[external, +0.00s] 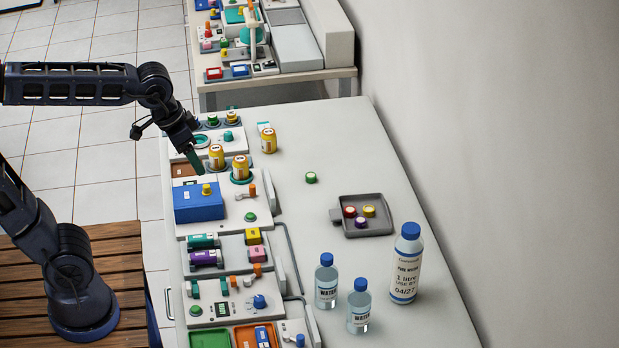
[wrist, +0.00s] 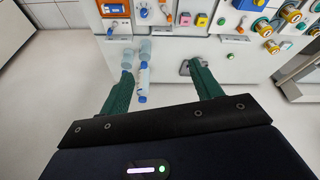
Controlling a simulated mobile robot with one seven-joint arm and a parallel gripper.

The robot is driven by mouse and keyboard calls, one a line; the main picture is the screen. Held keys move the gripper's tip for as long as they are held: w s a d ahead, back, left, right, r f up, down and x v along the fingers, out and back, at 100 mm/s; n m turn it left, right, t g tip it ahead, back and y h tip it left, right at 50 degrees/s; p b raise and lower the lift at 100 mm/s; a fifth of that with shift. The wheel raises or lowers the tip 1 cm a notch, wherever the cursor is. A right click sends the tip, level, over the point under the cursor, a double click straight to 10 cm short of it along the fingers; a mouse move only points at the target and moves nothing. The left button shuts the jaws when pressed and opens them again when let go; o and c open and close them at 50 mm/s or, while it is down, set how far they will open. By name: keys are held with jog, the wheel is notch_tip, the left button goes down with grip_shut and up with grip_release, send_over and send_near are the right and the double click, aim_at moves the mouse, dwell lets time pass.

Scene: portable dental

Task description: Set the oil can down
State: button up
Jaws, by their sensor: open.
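Several yellow cans with pale labels stand on the bench in the external view. One can (external: 216,156) and a second can (external: 240,168) stand upright on round seats of the back unit. A third can (external: 268,140) stands on the bare bench top to their right. I cannot tell which of them is the oil can. My gripper (external: 193,156) is just left of the first can, its fingers pointing down; whether it touches that can is unclear. In the wrist view my gripper (wrist: 162,88) is open, with nothing held between its green fingers.
A blue box (external: 199,203) is in front of the cans. A grey tray (external: 378,229) holds several coloured caps. A large bottle (external: 406,264) and two small water bottles (external: 327,281) stand at the front right. The bench top (external: 320,135) right of the third can is clear.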

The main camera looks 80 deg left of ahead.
jog(key=s+d+f+m, duration=0.3)
jog(key=s+d+f, duration=0.1)
jog(key=s, duration=0.6)
jog(key=shift+d+f+t, duration=0.2)
jog(key=shift+d+t, duration=0.2)
jog(key=shift+d, duration=0.05)
jog(key=shift+s, duration=0.1)
dwell(0.4)
